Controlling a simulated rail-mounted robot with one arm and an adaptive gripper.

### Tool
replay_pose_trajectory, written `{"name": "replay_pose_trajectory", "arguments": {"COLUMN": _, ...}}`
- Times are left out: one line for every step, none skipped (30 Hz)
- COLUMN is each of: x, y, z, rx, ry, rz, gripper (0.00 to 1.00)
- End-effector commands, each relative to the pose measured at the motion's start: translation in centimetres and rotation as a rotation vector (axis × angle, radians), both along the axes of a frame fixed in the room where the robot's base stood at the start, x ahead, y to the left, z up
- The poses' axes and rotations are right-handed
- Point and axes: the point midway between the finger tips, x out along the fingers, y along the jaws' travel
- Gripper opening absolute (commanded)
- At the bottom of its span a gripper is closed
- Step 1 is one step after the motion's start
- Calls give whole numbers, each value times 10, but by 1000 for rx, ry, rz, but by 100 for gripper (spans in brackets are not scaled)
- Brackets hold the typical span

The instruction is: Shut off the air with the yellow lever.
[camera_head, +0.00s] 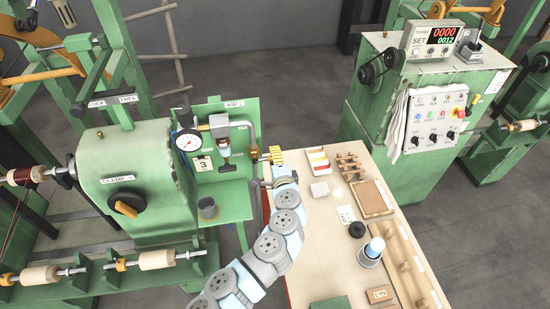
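A grey cup (208,208) stands on the green shelf below. A pale worktable (330,248) with blocks, trays and a bottle (373,250) lies right of my arm. A green control cabinet (425,100) stands behind.

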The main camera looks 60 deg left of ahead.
Motion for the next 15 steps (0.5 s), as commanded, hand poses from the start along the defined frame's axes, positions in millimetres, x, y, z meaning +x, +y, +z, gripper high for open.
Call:
{"name": "replay_pose_trajectory", "arguments": {"x": 0, "y": 0, "z": 0, "rx": 0, "ry": 0, "rz": 0, "gripper": 47}}
{"name": "replay_pose_trajectory", "arguments": {"x": 0, "y": 0, "z": 0, "rx": 0, "ry": 0, "rz": 0, "gripper": 47}}
{"name": "replay_pose_trajectory", "arguments": {"x": 0, "y": 0, "z": 0, "rx": 0, "ry": 0, "rz": 0, "gripper": 47}}
{"name": "replay_pose_trajectory", "arguments": {"x": 0, "y": 0, "z": 0, "rx": 0, "ry": 0, "rz": 0, "gripper": 47}}
{"name": "replay_pose_trajectory", "arguments": {"x": 0, "y": -1, "z": 0, "rx": 0, "ry": 0, "rz": 0, "gripper": 47}}
{"name": "replay_pose_trajectory", "arguments": {"x": 0, "y": -1, "z": 0, "rx": 1, "ry": 0, "rz": -1, "gripper": 47}}
{"name": "replay_pose_trajectory", "arguments": {"x": 0, "y": -2, "z": 1, "rx": 1, "ry": 0, "rz": -1, "gripper": 47}}
{"name": "replay_pose_trajectory", "arguments": {"x": 0, "y": -4, "z": 1, "rx": 1, "ry": -1, "rz": -2, "gripper": 47}}
{"name": "replay_pose_trajectory", "arguments": {"x": -1, "y": -6, "z": 2, "rx": 2, "ry": -2, "rz": -3, "gripper": 47}}
{"name": "replay_pose_trajectory", "arguments": {"x": -1, "y": -8, "z": 3, "rx": 1, "ry": -2, "rz": -4, "gripper": 47}}
{"name": "replay_pose_trajectory", "arguments": {"x": -1, "y": -10, "z": 3, "rx": 2, "ry": -2, "rz": -4, "gripper": 47}}
{"name": "replay_pose_trajectory", "arguments": {"x": -2, "y": -14, "z": 4, "rx": 2, "ry": -3, "rz": -4, "gripper": 47}}
{"name": "replay_pose_trajectory", "arguments": {"x": -3, "y": -16, "z": 5, "rx": 1, "ry": -3, "rz": -3, "gripper": 47}}
{"name": "replay_pose_trajectory", "arguments": {"x": -4, "y": -19, "z": 5, "rx": 1, "ry": -3, "rz": -2, "gripper": 47}}
{"name": "replay_pose_trajectory", "arguments": {"x": -5, "y": -23, "z": 5, "rx": 2, "ry": -2, "rz": -2, "gripper": 47}}
